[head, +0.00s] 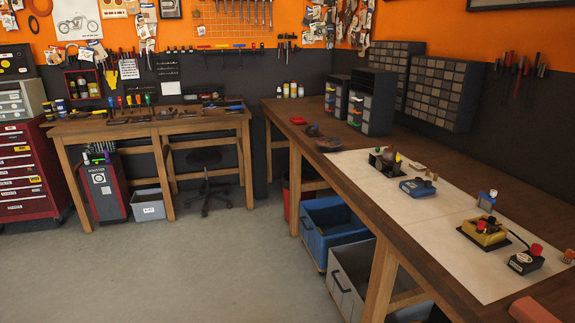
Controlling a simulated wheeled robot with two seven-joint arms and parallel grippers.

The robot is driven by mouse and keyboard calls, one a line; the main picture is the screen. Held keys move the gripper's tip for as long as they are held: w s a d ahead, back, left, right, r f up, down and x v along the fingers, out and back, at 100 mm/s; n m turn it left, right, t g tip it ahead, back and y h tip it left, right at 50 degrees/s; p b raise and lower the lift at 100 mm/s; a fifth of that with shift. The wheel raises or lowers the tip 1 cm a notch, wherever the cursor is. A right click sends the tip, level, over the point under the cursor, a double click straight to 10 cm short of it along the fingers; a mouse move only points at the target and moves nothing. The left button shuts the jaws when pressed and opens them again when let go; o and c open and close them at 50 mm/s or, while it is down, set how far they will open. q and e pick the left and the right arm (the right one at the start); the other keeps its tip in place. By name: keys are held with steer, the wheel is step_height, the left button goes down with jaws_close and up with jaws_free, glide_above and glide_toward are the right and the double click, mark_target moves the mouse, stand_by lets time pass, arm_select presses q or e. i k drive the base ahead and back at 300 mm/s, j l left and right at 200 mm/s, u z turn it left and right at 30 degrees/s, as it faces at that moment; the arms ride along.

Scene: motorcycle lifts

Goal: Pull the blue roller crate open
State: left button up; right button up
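The blue roller crate (340,242) stands on the floor under the long right-hand workbench, between the bench's legs. Its near front wall faces the open floor and shows a handle on the left part. Its top is open, and the inside is shaded. Part of its far side is hidden under the benchtop. Neither of my grippers shows in the head view.
A grey crate (352,280) stands just nearer, beside the blue one, behind a bench leg (380,283). A red bin (287,204) is beyond it. The long workbench (440,240) overhangs them. The concrete floor (210,270) to the left is clear.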

mark_target(340, 225)
steer(key=i+u, duration=0.4)
steer(key=i, duration=1.85)
steer(key=j, duration=0.1)
